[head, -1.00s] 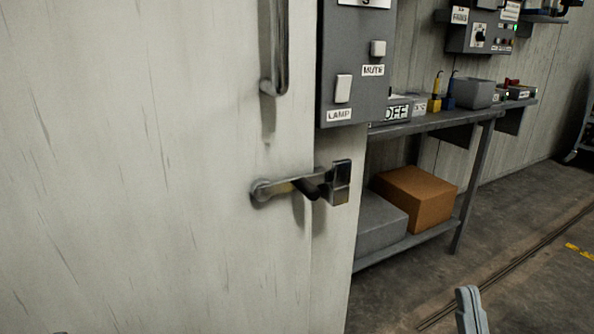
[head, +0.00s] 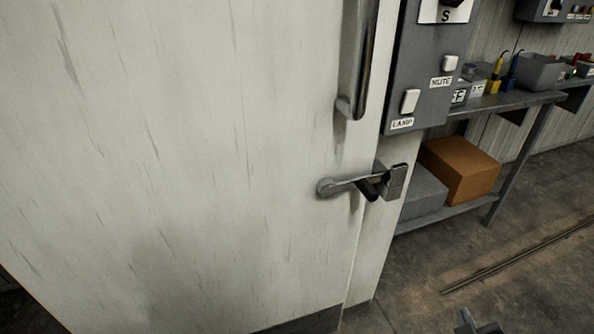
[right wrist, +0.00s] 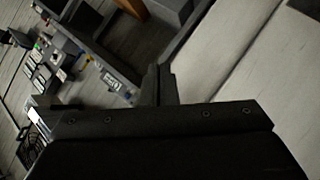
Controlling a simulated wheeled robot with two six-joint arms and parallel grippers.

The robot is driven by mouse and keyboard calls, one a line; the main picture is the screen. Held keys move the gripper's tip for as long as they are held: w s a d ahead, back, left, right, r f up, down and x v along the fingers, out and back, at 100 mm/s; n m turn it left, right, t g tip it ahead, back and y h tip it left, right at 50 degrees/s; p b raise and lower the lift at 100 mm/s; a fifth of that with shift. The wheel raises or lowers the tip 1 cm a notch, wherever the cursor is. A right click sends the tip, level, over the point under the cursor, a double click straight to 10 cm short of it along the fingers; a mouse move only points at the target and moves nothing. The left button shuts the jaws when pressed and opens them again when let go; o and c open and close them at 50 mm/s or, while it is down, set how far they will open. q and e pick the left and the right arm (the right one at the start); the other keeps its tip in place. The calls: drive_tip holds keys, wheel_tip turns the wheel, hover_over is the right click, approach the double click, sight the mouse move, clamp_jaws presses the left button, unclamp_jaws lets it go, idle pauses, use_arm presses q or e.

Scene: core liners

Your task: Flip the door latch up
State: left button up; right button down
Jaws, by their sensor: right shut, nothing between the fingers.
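The door latch (head: 345,185) is a metal bar on the white door (head: 200,150). It runs nearly level from its round pivot on the door to a metal catch (head: 395,181) on the frame at the right. A dark knob (head: 370,190) sticks out near the catch. My right gripper (head: 478,322) shows only in part at the bottom edge of the head view, low and to the right of the latch, well apart from it. In the right wrist view its fingers (right wrist: 157,82) are together, with nothing held. My left gripper is not in view.
A vertical door handle (head: 357,65) stands above the latch. A grey switch panel (head: 432,75) is mounted right of it. A shelf bench (head: 520,100) with a brown box (head: 462,168) below stands further right. Open floor (head: 530,265) lies at lower right.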

sight(376, 196)
drive_tip(key=w+r+n+t+p, duration=0.1)
drive_tip(key=w+r+n+t, duration=0.1)
drive_tip(key=w+n, duration=0.35)
drive_tip(key=w+r+n+t+p, duration=0.1)
drive_tip(key=w+r+n+t, duration=0.2)
drive_tip(key=n, duration=0.6)
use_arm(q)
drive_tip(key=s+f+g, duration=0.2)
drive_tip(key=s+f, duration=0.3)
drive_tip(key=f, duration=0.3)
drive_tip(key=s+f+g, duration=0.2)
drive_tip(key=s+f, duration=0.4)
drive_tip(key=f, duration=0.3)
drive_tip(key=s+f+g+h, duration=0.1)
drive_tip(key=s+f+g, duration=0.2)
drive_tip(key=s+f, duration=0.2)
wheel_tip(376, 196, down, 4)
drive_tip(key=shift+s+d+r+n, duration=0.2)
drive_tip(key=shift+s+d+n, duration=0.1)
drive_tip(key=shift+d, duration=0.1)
use_arm(e)
drive_tip(key=w+a+r+n+t+y, duration=0.1)
drive_tip(key=w+a+n+y, duration=0.3)
drive_tip(key=a+n+y, duration=0.7)
drive_tip(key=a+n+t, duration=0.1)
drive_tip(key=n, duration=0.8)
drive_tip(key=shift+w+a+r, duration=0.15)
drive_tip(key=shift+a, duration=0.05)
